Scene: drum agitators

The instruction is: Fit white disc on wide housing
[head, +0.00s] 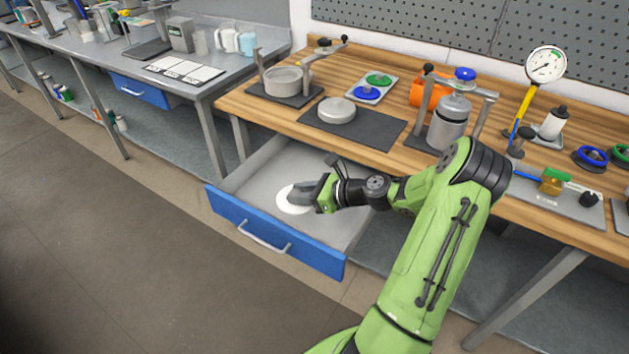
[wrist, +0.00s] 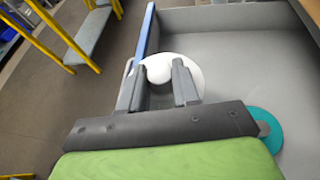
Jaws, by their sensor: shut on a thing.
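The white disc (head: 290,205) lies in the open drawer, partly hidden by my gripper. A wide, low grey housing (head: 284,80) stands on a dark base with upright posts at the bench's back left. I take it to be the wide housing.
The drawer (head: 262,235) has a blue front and grey walls close around my gripper. A teal disc (wrist: 267,130) lies in it. On the bench are a grey round lid (head: 337,110) on a dark mat, a tray of coloured discs (head: 372,88) and a tall grey housing (head: 447,122).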

